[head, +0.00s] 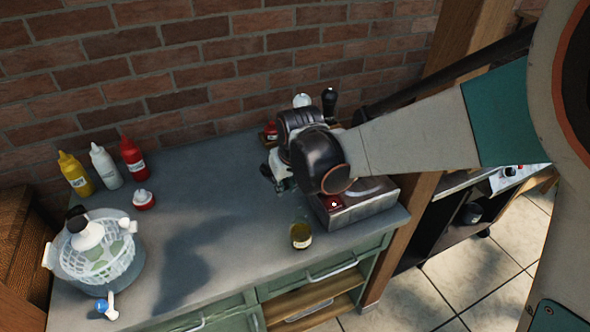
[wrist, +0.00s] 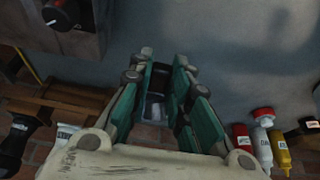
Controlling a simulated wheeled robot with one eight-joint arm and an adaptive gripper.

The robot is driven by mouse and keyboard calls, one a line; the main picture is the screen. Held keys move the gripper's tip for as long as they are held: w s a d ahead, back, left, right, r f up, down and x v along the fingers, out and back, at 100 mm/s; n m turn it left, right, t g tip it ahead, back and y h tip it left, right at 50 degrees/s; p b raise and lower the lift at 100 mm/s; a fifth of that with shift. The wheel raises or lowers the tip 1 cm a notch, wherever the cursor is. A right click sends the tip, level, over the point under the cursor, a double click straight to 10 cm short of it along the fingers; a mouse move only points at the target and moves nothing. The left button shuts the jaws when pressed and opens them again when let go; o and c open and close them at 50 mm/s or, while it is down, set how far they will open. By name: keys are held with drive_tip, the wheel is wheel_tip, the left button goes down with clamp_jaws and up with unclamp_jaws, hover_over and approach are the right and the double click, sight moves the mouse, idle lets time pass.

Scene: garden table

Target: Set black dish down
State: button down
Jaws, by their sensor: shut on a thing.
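In the wrist view my gripper (wrist: 158,72) has its teal-padded fingers closed on a dark piece, which I take to be the black dish (wrist: 158,82). Only a small part of the dish shows between the fingers, so its shape and tilt are unclear. In the head view my gripper (head: 282,183) is mostly hidden behind my dark wrist, over the right half of the grey countertop (head: 215,190). The dish cannot be made out there. I cannot tell whether it touches the countertop.
A grey metal appliance (head: 355,208) stands right of my gripper, with a yellowish jar (head: 301,236) in front. A wooden rack (wrist: 70,98) is behind. Yellow (head: 76,174), white (head: 105,167) and red bottles (head: 132,158) and a salad spinner (head: 98,255) stand left. The countertop's middle is clear.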

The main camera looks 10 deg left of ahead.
wheel_tip(320, 180, down, 11)
drive_tip(key=b, duration=0.6)
drive_tip(key=shift+b, duration=0.3)
drive_tip(key=shift+f, duration=0.15)
drive_tip(key=c, duration=1.5)
unclamp_jaws()
drive_tip(key=shift+p+v, duration=4.1)
drive_tip(key=shift+v, duration=2.1)
